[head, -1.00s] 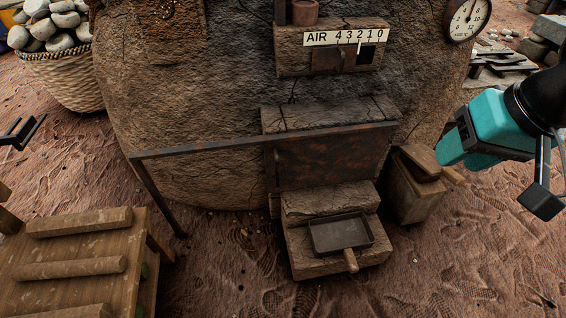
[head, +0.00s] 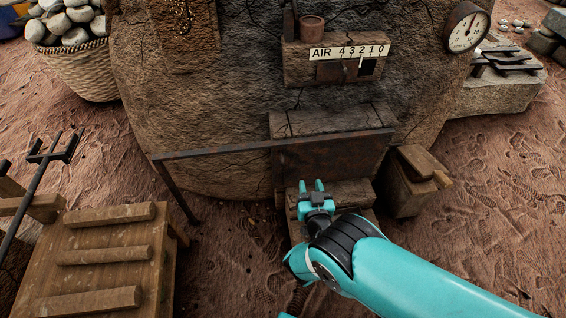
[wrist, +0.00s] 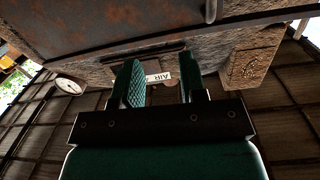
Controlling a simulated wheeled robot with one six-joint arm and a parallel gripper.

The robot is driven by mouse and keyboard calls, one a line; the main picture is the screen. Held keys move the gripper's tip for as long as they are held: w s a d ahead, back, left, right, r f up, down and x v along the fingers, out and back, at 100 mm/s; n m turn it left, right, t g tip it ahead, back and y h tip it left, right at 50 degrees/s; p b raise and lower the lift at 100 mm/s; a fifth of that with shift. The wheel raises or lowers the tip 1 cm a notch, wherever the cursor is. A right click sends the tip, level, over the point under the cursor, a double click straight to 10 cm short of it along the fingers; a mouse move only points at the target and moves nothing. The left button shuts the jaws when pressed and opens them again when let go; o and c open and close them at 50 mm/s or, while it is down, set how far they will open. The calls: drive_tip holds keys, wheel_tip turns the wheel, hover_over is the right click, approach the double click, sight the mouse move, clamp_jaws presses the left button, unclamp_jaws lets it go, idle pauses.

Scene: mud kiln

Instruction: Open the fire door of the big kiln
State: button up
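The fire door (head: 335,160) is a dark, rust-stained metal panel low on the front of the big kiln (head: 215,100). It looks shut. My gripper (head: 312,186) is in front of the door's lower left part, with its two teal fingers apart and nothing seen between them. In the wrist view the open fingers (wrist: 160,82) show with a gap between them. A rusty plate (wrist: 100,22), apparently the door, fills the top of that view, with a short metal bar (wrist: 210,10) on it. I cannot tell whether the fingers touch the door.
A metal rail (head: 215,150) on a leg runs across the door's top edge to the left. A wooden slatted bench (head: 110,255) stands at front left, a wooden box (head: 410,190) right of the door. The AIR slide (head: 345,68) and gauge (head: 467,27) are above. Sandy ground is free at right.

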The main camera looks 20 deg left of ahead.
drive_tip(key=s+f+n+g+y, duration=0.2)
drive_tip(key=s+f+n+y, duration=0.15)
drive_tip(key=s, duration=0.35)
drive_tip(key=b, duration=2.1)
approach(283, 171)
drive_tip(key=w+a+f, duration=0.1)
drive_tip(key=w, duration=0.1)
drive_tip(key=shift+r+b+x, duration=0.25)
drive_tip(key=shift+b+x, duration=0.1)
drive_tip(key=shift+x, duration=1.75)
drive_tip(key=shift+r+b+x, duration=0.2)
drive_tip(key=shift+b+x, duration=0.15)
drive_tip(key=shift+x, duration=1.8)
drive_tip(key=shift+s+a, duration=0.15)
drive_tip(key=shift+c, duration=0.3)
clamp_jaws()
